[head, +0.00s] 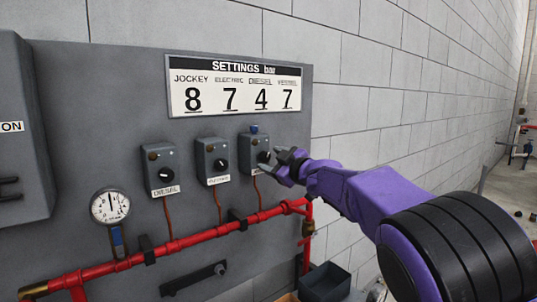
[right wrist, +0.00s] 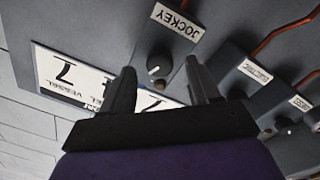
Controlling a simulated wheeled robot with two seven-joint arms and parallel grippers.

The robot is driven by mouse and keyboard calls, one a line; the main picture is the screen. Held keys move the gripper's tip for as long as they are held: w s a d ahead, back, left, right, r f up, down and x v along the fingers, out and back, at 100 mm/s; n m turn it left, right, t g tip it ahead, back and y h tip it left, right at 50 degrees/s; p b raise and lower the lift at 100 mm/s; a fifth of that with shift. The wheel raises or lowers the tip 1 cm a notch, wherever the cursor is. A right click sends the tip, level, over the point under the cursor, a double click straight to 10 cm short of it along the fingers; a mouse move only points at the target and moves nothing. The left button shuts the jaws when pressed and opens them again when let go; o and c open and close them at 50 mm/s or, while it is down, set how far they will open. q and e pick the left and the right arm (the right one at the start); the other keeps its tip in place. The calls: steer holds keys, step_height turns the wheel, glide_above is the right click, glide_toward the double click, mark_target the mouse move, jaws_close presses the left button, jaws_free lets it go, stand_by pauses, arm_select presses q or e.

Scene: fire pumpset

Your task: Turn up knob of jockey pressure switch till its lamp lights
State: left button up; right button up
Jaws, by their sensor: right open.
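The jockey pressure switch is a grey box (head: 252,146) at the right of a row of three on the panel. A small blue piece (head: 254,129) sits on its top. Its round dark knob (head: 263,157) has a pale mark and also shows in the right wrist view (right wrist: 156,69), below the JOCKEY label (right wrist: 176,22). I see no lit lamp on it. My right gripper (head: 284,155) is open in front of the knob. In the right wrist view its fingers stand on either side of the knob; I cannot tell whether they touch it. My left gripper is not in view.
The electric switch (head: 212,158) and diesel switch (head: 160,165) are to the left. A settings board (head: 238,87) above reads jockey 8, electric 7, diesel 4, vessel 7. A pressure gauge (head: 110,206) and red pipe (head: 190,240) are lower. A dark bin (head: 325,283) stands below.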

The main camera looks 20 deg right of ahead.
steer(key=shift+x, duration=0.8)
steer(key=shift+w+a+p, duration=0.15)
steer(key=shift+w+p, duration=0.15)
steer(key=shift+w, duration=0.05)
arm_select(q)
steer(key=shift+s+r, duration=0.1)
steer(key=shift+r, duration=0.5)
